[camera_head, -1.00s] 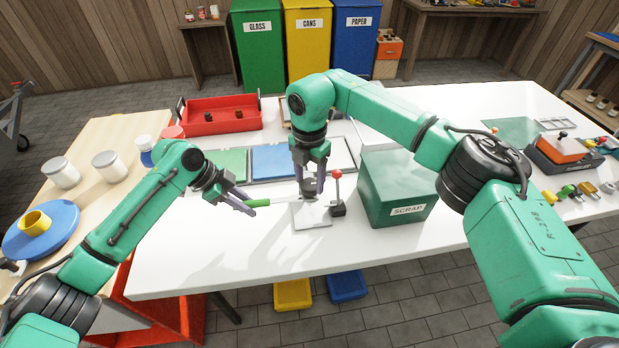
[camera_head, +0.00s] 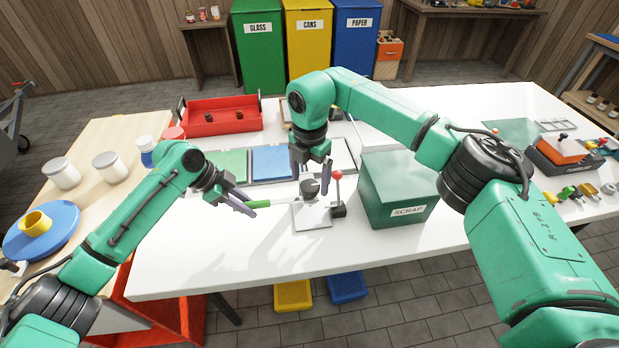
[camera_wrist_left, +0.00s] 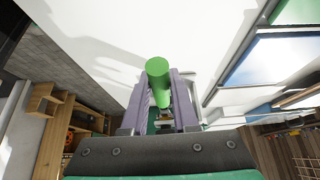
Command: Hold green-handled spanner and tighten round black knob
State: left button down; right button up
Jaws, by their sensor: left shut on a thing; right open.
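My left gripper (camera_head: 243,202) is shut on the green handle of the spanner (camera_head: 257,204). The handle also shows between the fingers in the left wrist view (camera_wrist_left: 158,78). The spanner points right, toward the fixture; its far end is hard to make out. The round black knob (camera_head: 309,187) stands on a light grey plate (camera_head: 312,222). My right gripper (camera_head: 311,178) is open, pointing down directly above and behind the knob. I cannot tell whether its fingers touch the knob.
A lever with a red ball (camera_head: 337,174) stands just right of the knob. The green SCRAP box (camera_head: 398,190) is close on the right. Blue (camera_head: 272,162) and green (camera_head: 229,165) panels lie behind, with a red tray (camera_head: 221,115) farther back. The white tabletop in front is clear.

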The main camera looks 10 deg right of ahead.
pick_arm(q)
jog(key=c, duration=0.6)
grip_release()
pick_arm(e)
notch_tip(320, 180, up, 12)
jog(key=shift+f, duration=0.25)
pick_arm(q)
jog(key=shift+o, duration=0.2)
notch_tip(320, 180, up, 8)
jog(key=p, duration=0.7)
jog(key=shift+f+p, duration=0.15)
jog(key=shift+p, duration=0.15)
pick_arm(e)
notch_tip(320, 180, up, 8)
send_over(310, 185)
jog(key=shift+f, duration=0.25)
pick_arm(q)
jog(key=b+v, duration=0.2)
jog(key=v, duration=1.2)
jog(key=shift+r, duration=0.2)
pick_arm(e)
notch_tip(310, 185, down, 2)
jog(key=shift+f, duration=0.2)
